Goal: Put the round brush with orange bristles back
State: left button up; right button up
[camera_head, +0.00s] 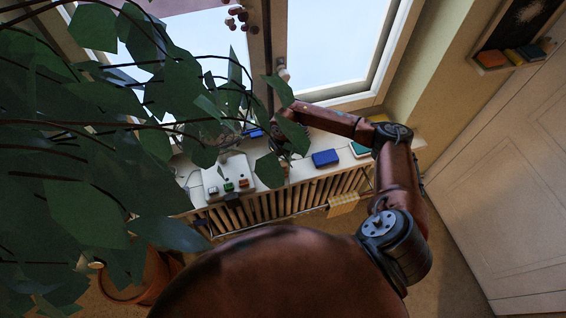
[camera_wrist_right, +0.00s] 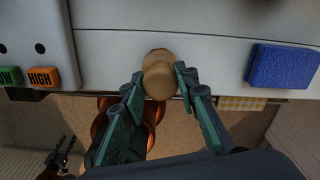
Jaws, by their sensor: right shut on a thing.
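A rounded tan piece (camera_wrist_right: 158,82), which looks like the end of the round brush's handle, sits between the two fingertips of my right gripper (camera_wrist_right: 160,74) in the right wrist view. The fingers are shut on it at the front edge of the pale sill (camera_wrist_right: 205,60). No orange bristles can be made out; that part of the brush is hidden. In the head view my right gripper (camera_head: 284,138) is over the sill, partly covered by leaves.
A blue block (camera_wrist_right: 283,66) lies right of the gripper. A panel with a green button (camera_wrist_right: 10,77) and an orange HIGH button (camera_wrist_right: 42,77) is at left. Large plant leaves (camera_head: 90,190) cover the head view's left. A yellow checked cloth (camera_head: 343,204) hangs below the sill.

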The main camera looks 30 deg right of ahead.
jog(key=o, duration=0.7)
pick_arm(q)
jog(key=shift+w, duration=0.45)
pick_arm(e)
jog(key=o, duration=0.3)
jog(key=shift+r, duration=0.5)
pick_arm(q)
jog(key=shift+s+f+b, duration=0.2)
jog(key=shift+f+b, duration=1.05)
pick_arm(e)
notch_tip(320, 180, up, 11)
